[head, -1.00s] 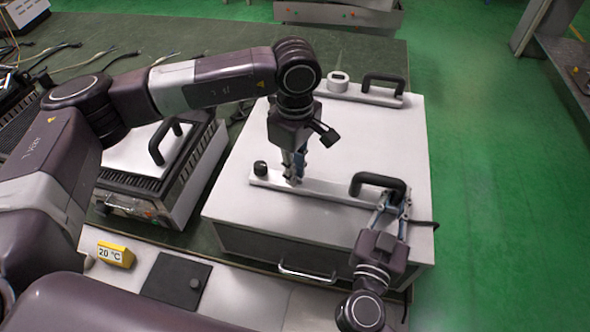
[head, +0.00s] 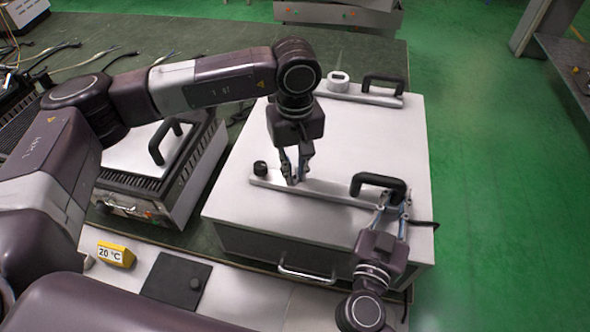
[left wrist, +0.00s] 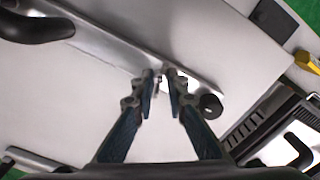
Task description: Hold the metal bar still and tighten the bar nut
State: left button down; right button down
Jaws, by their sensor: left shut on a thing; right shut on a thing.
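The metal bar (head: 328,192) is a pale strip lying across the front of the white box's top, with a black knob (head: 260,168) at its left end and a black handle (head: 380,181) towards its right. My left gripper (head: 297,182) points down at the bar, just right of the knob, and is shut on the bar nut, a small shiny piece between its fingertips, mostly hidden. In the left wrist view the fingertips (left wrist: 163,75) meet at the bar beside the knob (left wrist: 211,105). My right gripper (head: 393,197) is shut on the bar's right end by the handle; its exact contact is hard to see.
The white box (head: 240,203) has a second bar with a black handle (head: 384,82) and a white round piece (head: 338,82) at its back. A grill-like unit (head: 130,172) stands left. A yellow "20 °C" block (head: 115,254) and dark plate (head: 176,281) lie in front.

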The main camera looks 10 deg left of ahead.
aim_at(295, 178)
dwell(0.4)
pick_arm(q)
jog(key=c, duration=1.9)
grip_release()
notch_tip(295, 178, up, 12)
pick_arm(e)
jog(key=c, duration=1.7)
grip_release()
jog(key=shift+c, duration=0.2)
